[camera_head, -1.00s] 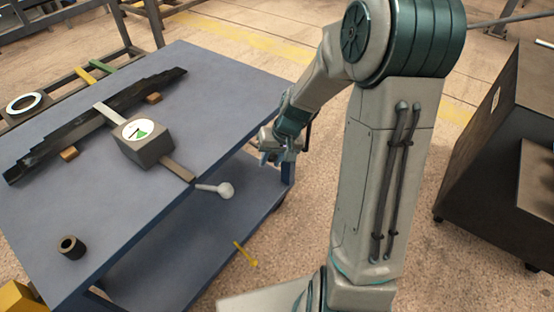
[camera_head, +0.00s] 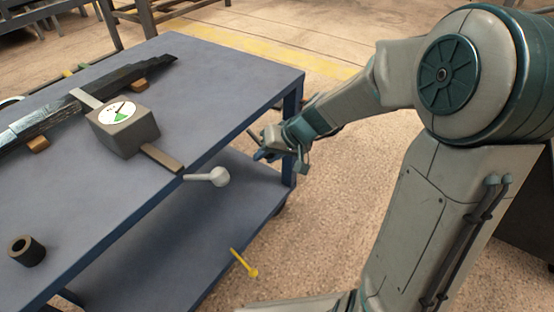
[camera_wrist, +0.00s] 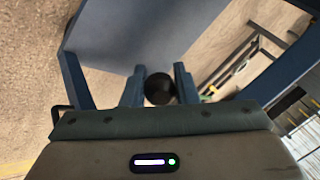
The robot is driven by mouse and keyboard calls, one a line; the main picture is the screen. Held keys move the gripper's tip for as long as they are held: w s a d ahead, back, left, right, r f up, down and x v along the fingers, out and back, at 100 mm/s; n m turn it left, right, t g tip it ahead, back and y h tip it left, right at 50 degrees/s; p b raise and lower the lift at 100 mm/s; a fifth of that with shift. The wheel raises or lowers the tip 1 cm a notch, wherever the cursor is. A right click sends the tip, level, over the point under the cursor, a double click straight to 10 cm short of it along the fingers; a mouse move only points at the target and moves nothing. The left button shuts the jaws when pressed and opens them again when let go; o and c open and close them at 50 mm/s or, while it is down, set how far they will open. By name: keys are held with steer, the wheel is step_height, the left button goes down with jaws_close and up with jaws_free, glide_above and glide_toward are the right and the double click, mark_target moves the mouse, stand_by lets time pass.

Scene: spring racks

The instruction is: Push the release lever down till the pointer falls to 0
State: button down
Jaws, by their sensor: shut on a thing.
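The gauge box (camera_head: 125,135) sits on the blue table with a white round dial (camera_head: 117,112) on top. The dial has a green sector and a thin dark pointer; its numbers are too small to read. A pale lever with a ball knob (camera_head: 220,176) sticks out past the table's near right edge, beside the end of a flat bar (camera_head: 162,157). My gripper (camera_head: 270,151) is to the right of and above this knob in the picture, apart from it. In the wrist view, my gripper (camera_wrist: 160,84) is shut on a dark round-ended thing (camera_wrist: 159,89), seen between its fingers.
The blue table (camera_head: 235,88) has a lower shelf (camera_head: 190,235) and a corner leg (camera_head: 291,130) near my gripper. A yellow knobbed rod (camera_head: 244,264) shows lower down. A dark ring-shaped cylinder (camera_head: 27,251) and a long dark spring rack (camera_head: 45,118) are on the tabletop.

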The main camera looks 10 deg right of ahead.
steer(key=shift+w+r+t, duration=0.1)
steer(key=shift+w+t, duration=0.2)
steer(key=shift+w, duration=0.1)
steer(key=c, duration=1.2)
jaws_free()
steer(key=shift+d, duration=0.1)
steer(key=shift+o, duration=0.2)
steer(key=p+v, duration=0.4)
steer(key=v, duration=0.9)
steer(key=shift+d+r+p, duration=0.2)
steer(key=shift+d+p, duration=0.05)
steer(key=shift+p, duration=0.1)
